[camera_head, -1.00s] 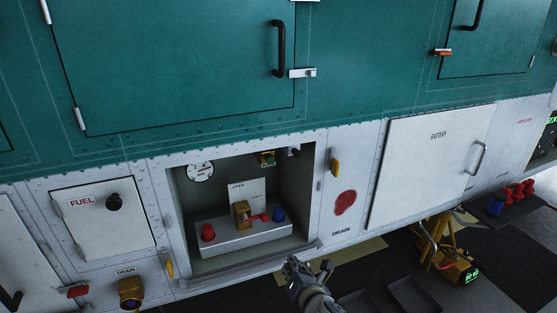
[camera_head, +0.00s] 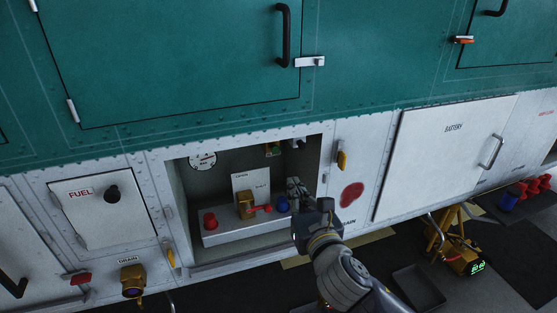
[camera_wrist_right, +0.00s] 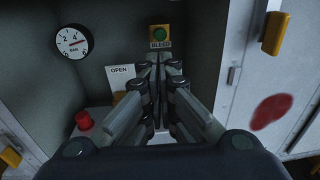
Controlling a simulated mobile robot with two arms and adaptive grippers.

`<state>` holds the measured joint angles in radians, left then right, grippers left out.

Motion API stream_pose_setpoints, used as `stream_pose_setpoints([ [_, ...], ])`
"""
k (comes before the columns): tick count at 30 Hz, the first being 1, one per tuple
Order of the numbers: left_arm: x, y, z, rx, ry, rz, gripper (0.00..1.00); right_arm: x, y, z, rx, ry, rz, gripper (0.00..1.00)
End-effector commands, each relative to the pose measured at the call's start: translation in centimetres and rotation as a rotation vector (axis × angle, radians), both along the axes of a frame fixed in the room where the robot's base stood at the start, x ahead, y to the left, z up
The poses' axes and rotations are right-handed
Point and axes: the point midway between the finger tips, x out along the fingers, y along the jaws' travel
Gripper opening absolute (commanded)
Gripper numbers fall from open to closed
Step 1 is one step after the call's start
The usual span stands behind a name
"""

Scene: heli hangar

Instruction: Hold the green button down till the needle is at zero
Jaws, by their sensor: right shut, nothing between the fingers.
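The green button (camera_wrist_right: 159,34) sits in a yellow housing marked BLEED on the back wall of the open bay, just beyond my right fingertips in the right wrist view. It also shows high in the bay in the head view (camera_head: 273,149). The round gauge (camera_wrist_right: 72,41) marked BAR is left of it; its red needle points right, away from zero. My right gripper (camera_head: 297,186) is shut and empty at the bay's right side, lower than the button in the head view. I see no contact with the button. My left gripper is out of view.
On the bay's white box (camera_head: 240,230) stand a red knob (camera_head: 210,221), a yellow block with a red lever (camera_head: 246,205), a blue knob (camera_head: 282,204) and a white OPEN card (camera_head: 252,182). The bay's right frame and a yellow latch (camera_head: 342,160) are close beside my right arm.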

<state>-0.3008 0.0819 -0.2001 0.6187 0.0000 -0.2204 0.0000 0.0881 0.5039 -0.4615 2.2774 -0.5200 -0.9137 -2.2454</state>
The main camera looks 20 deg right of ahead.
Motion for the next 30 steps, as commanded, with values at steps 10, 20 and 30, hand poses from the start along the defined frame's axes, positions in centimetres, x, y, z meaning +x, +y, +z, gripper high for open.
stream_pose_setpoints([
  [10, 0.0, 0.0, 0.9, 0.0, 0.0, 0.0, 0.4, 5.3, -0.1, 0.0, 0.003, 0.0, -0.003, 0.0],
  [20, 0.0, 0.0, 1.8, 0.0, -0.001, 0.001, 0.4, 10.9, -0.2, -0.3, 0.003, 0.0, -0.001, 0.0],
  [30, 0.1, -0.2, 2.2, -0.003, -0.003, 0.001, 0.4, 13.6, -0.2, -0.6, 0.002, 0.0, 0.0, 0.0],
])
